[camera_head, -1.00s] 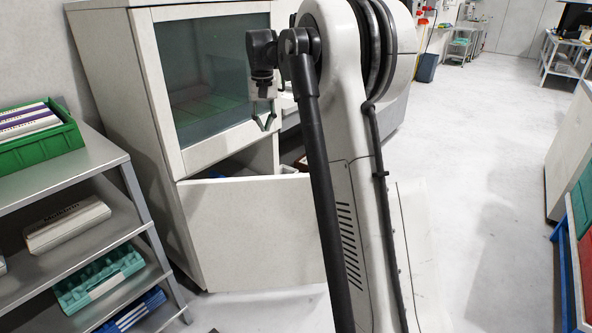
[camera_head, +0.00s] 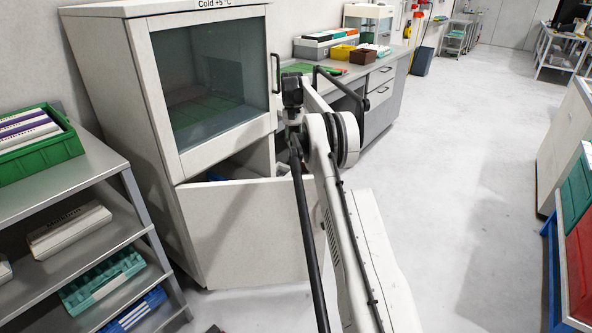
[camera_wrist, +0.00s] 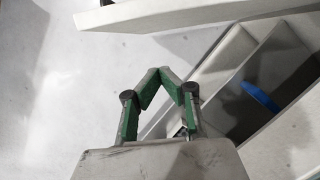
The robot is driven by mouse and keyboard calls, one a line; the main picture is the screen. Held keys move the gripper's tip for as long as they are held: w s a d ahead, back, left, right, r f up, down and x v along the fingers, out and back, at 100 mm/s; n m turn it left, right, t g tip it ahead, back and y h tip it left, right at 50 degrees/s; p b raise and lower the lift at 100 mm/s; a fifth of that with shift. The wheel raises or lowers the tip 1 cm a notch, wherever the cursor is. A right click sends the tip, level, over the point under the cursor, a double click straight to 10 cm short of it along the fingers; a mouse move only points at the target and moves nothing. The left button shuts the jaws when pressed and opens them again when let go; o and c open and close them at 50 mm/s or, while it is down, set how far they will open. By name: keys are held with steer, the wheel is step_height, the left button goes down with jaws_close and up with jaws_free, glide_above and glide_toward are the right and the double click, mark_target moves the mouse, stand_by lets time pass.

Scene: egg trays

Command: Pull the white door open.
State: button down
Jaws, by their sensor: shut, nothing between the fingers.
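The white door (camera_head: 245,230) is the lower door of a white cabinet (camera_head: 125,110). It stands partly open, its right side swung away from the cabinet, with a gap above its top edge. In the wrist view a pale panel, seemingly the same door (camera_wrist: 185,14), crosses the top. My gripper (camera_wrist: 168,72) has green fingers that meet at the tips and hold nothing. The tips are apart from the panel in the picture, near the cabinet opening. In the head view my arm and dark wrist stand right of the glass door; my fingers cannot be made out there.
A glass upper door (camera_head: 205,80) with a dark handle is closed above. A blue thing (camera_wrist: 260,98) lies inside the lower compartment. A shelf rack (camera_head: 90,175) with trays stands at left. A counter (camera_head: 385,75) with boxes is behind my arm. Open floor (camera_head: 450,170) lies right.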

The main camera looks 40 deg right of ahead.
steer(key=s+a+f+b, duration=0.2)
steer(key=s+f, duration=0.3)
steer(key=f, duration=0.4)
steer(key=shift+s+a+f+b, duration=0.25)
steer(key=shift+a+b, duration=0.15)
steer(key=shift+a, duration=0.2)
steer(key=shift+s+a, duration=0.1)
